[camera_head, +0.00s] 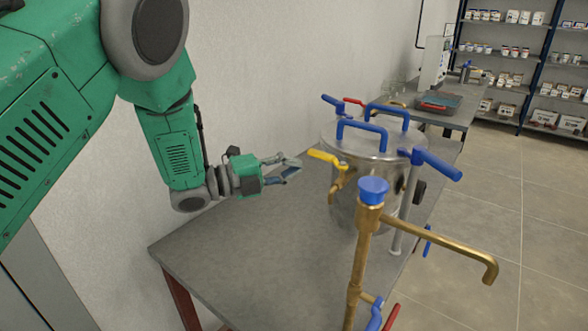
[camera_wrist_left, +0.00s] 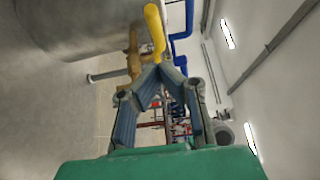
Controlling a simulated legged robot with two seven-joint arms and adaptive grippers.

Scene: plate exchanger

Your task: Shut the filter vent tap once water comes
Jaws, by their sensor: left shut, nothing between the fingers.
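The filter is a steel vessel (camera_head: 372,143) with a lid and blue handles, standing on the grey bench. A brass tap with a yellow lever (camera_head: 325,158) sits on its left side. The yellow lever (camera_wrist_left: 154,28) and its brass body (camera_wrist_left: 133,62) also show in the left wrist view, just beyond my fingertips. My left gripper (camera_head: 297,167) is shut and empty, a little left of the lever and apart from it. Its fingertips (camera_wrist_left: 162,70) meet in the left wrist view. I cannot make out any water at the tap. My right gripper is out of view.
A brass standpipe with a blue cap (camera_head: 373,190) and a long spout rises in front of the vessel. A blue clamp handle (camera_head: 437,165) juts out to the right. The bench's left part (camera_head: 240,235) is clear. Shelves (camera_head: 510,50) stand far back.

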